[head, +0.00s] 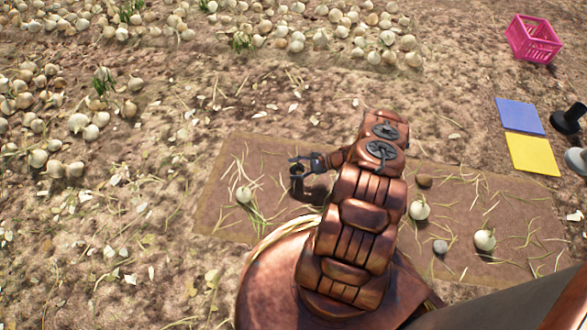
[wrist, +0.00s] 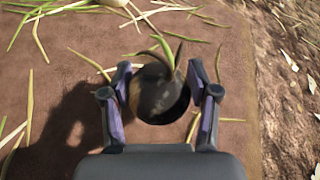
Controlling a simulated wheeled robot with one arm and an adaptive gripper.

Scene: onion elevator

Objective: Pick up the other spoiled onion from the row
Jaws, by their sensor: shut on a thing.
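A dark, blackened onion with green-brown shoots (wrist: 158,95) sits between the two fingers of my gripper (wrist: 160,88) in the wrist view. The fingers press on it from both sides. In the head view my gripper (head: 296,166) is over the brown mat (head: 222,215), with the dark onion small and hard to make out there. Pale onions lie in the row on the mat: one (head: 243,194) left of my gripper, and two (head: 419,210) (head: 485,240) right of my arm. My arm hides the mat's middle.
A pink crate (head: 533,40), a blue square (head: 520,115) and a yellow square (head: 532,154) are at the right. Many pale onions (head: 88,131) lie on the soil at the left and back.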

